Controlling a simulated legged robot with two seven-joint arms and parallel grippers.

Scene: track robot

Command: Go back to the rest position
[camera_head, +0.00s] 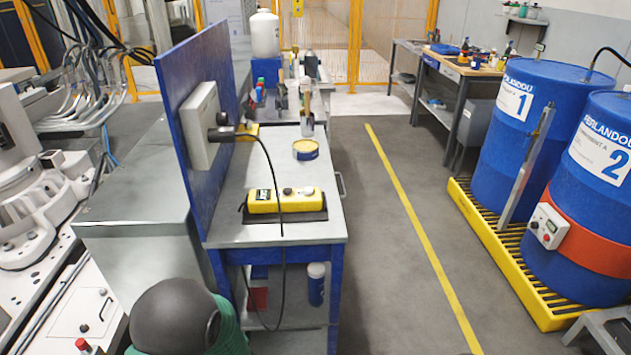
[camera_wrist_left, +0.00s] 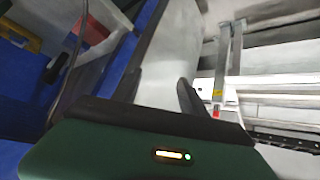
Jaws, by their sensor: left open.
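My left gripper (camera_wrist_left: 170,50) shows in the left wrist view as two dark fingers spread apart, with nothing visible between them. Its green and black housing fills the bottom of that view. In the head view a dark rounded cap with a green part, part of my own arm, shows at the bottom left, in front of the workbench (camera_head: 290,232). The left gripper's fingers do not show in the head view. My right gripper is in neither view.
A blue panel (camera_head: 185,130) stands along the bench's left side. Blue drums (camera_head: 520,140) stand on a yellow pallet (camera_head: 490,225) at right. The grey floor (camera_head: 400,300) between is clear.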

